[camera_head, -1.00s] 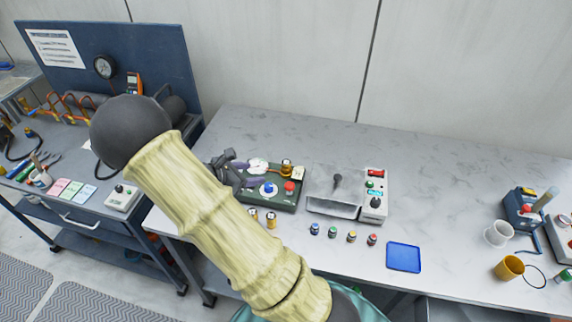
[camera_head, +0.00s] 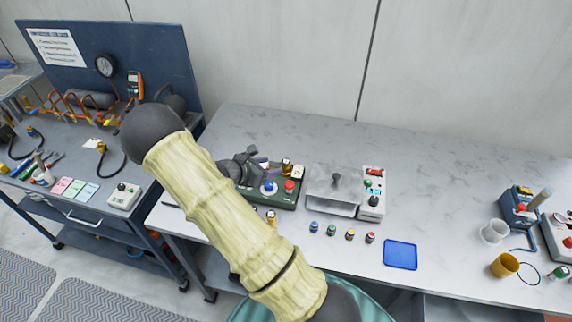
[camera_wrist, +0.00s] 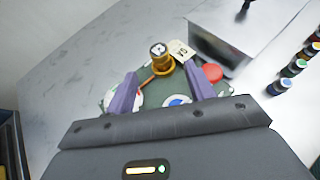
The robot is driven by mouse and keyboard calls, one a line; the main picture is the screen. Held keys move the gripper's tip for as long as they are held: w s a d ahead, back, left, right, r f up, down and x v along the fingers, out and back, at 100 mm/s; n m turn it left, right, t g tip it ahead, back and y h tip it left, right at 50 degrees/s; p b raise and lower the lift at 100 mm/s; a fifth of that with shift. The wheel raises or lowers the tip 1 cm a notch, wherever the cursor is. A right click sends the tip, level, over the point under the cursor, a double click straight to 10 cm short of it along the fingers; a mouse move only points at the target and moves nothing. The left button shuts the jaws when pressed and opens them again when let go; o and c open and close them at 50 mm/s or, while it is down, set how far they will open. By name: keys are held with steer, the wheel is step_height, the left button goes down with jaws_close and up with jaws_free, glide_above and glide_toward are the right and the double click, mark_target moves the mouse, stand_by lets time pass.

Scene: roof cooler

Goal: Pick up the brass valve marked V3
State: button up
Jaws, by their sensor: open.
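A brass valve (camera_wrist: 162,66) with a dark-centred round top stands upright on the green board (camera_head: 285,203). A cream tag (camera_wrist: 182,50) beside it carries a mark that looks like V3. In the head view, the valve (camera_head: 286,168) is at the back of the board, with the tag (camera_head: 299,171) to its right. My gripper (camera_wrist: 160,70) has its two purple fingers apart, with the valve just beyond and between the tips. No contact shows. In the head view, my gripper (camera_head: 262,165) is over the board's left part, its fingers partly hidden.
A red knob (camera_head: 289,186) and a blue knob (camera_head: 268,187) sit on the board. Small jars (camera_head: 331,230) and a brass piece (camera_head: 271,217) are in front. The table's back right is clear.

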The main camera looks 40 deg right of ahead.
mark_target(284, 163)
steer(key=shift+p+x, duration=0.3)
steer(key=shift+x, duration=1.65)
steer(key=shift+w+d+f+p, duration=0.1)
steer(key=shift+d+p, duration=0.4)
steer(key=p+x, duration=0.1)
steer(key=x, duration=0.3)
steer(key=shift+d+p, duration=0.1)
steer(key=shift+p, duration=0.2)
steer(key=c, duration=1.1)
steer(key=shift+w, duration=0.1)
